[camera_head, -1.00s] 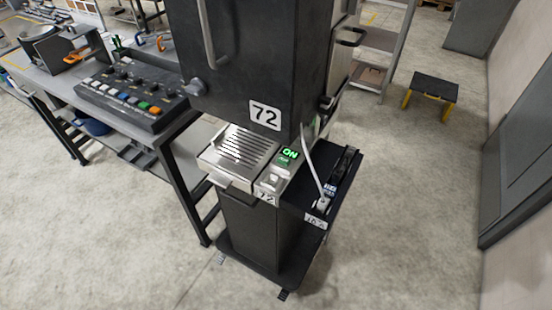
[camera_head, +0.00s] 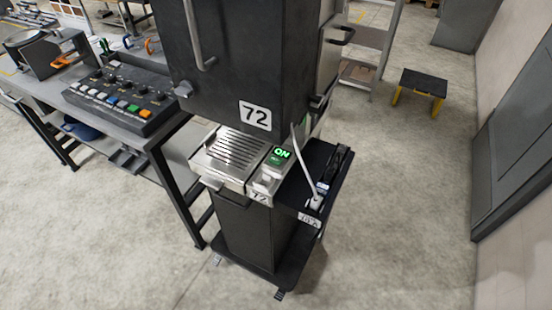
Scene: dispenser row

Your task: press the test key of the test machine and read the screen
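A tall dark machine (camera_head: 240,60) labelled 72 stands on a black pedestal with a flat base. Below its body is a silver slotted tray (camera_head: 234,150). To the right of the tray a small screen (camera_head: 281,154) glows green and reads "ON", with a smaller line under it too small to read. A pale key or switch (camera_head: 265,181) sits just below the screen, above a second small 72 label. I cannot tell whether this is the test machine's test key. Neither of my grippers is in view.
A table at left holds a panel with coloured buttons (camera_head: 119,100). A black and yellow step stool (camera_head: 418,90) stands at right. The floor in front and to the right is clear.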

